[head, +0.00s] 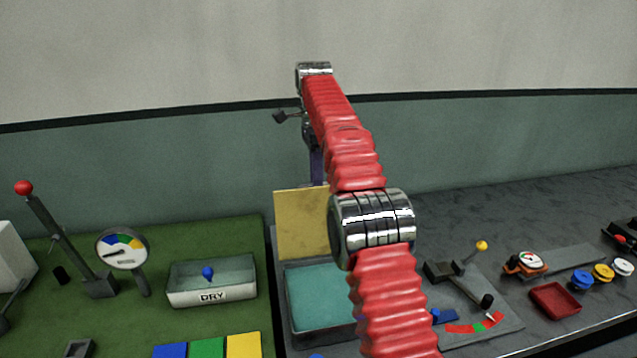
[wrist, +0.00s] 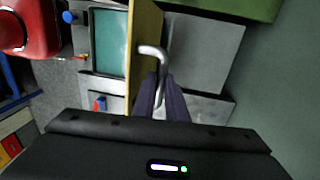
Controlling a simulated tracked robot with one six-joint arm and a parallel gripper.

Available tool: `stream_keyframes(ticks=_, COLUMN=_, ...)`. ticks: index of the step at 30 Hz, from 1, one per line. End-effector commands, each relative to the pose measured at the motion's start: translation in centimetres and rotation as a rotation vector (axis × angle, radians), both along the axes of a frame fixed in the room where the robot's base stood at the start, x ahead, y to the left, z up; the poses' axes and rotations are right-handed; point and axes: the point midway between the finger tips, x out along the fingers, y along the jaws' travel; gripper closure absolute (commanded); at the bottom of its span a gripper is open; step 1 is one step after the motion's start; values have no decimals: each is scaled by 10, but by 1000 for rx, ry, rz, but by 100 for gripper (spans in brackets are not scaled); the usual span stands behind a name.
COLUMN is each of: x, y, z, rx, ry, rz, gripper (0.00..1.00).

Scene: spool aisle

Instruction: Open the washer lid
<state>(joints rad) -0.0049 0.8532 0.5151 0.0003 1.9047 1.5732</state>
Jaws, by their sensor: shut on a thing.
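The washer lid (head: 300,222) is a yellow panel standing roughly upright at the back of the washer basin (head: 288,305), which is open and teal inside. In the wrist view the lid (wrist: 144,45) is seen nearly edge-on, with the teal basin (wrist: 110,42) to its left. A bent metal handle (wrist: 152,50) is on the lid's right side there. My gripper (wrist: 166,88) has its dark purple fingers shut on this handle. In the head view my gripper (head: 316,168) is partly hidden behind my red arm, just above the lid.
Left of the washer, a green mat (head: 215,245) holds a DRY tray (head: 212,283), a gauge (head: 123,247) and a red-knobbed lever (head: 40,210). The wall stands behind.

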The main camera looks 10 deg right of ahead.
Motion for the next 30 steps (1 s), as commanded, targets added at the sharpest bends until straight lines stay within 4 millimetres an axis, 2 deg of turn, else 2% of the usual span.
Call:
stream_keyframes(ticks=1, x=0, y=0, z=-7, rx=-1, ry=13, rz=-2, gripper=100)
stream_keyframes(ticks=13, x=1, y=0, z=-8, rx=-1, ry=15, rz=-2, gripper=100)
stream_keyframes(ticks=14, x=1, y=0, z=-8, rx=-1, ry=15, rz=-2, gripper=86)
stream_keyframes(ticks=21, x=1, y=0, z=-4, rx=0, ry=8, rz=0, gripper=69)
stream_keyframes(ticks=30, x=1, y=0, z=-1, rx=1, ry=1, rz=2, gripper=69)
